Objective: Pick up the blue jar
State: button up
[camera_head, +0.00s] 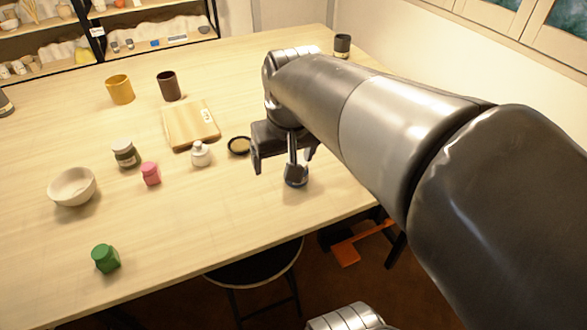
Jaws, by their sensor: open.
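A small blue jar (296,179) stands on the wooden table (240,215) near its front edge, right of the middle of the picture. My gripper (284,163) points down over the table at the jar. It is open, and part of it hides the upper part of the jar. I cannot tell whether the fingers touch the jar or are on both sides of it.
Left of my gripper are a dark round dish (239,146), a white jar (201,154), a pink jar (151,174), a dark-lidded jar (126,154), a bowl (73,187) and a green jar (106,259). Behind stand a board (180,130), yellow cup (120,89) and brown cup (169,86).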

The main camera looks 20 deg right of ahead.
jog(key=w+d+f+g, duration=0.1)
jog(key=w+d, duration=0.1)
jog(key=w, duration=0.1)
jog(key=w+d+f+g, duration=0.1)
jog(key=w+d+f, duration=0.1)
jog(key=w, duration=0.2)
jog(key=w+d+f+m+g, duration=0.1)
jog(key=w+d, duration=0.1)
jog(key=w, duration=0.2)
jog(key=shift+d+f, duration=0.3)
jog(key=shift+w+d+f, duration=0.15)
jog(key=shift+f, duration=0.05)
notch_tip(320, 180, down, 5)
jog(key=shift+d+f, duration=0.1)
jog(key=shift+f, duration=0.05)
jog(key=f, duration=0.5)
jog(key=shift+s+d+f, duration=0.25)
jog(key=shift+d+f, duration=0.05)
jog(key=c, duration=1.2)
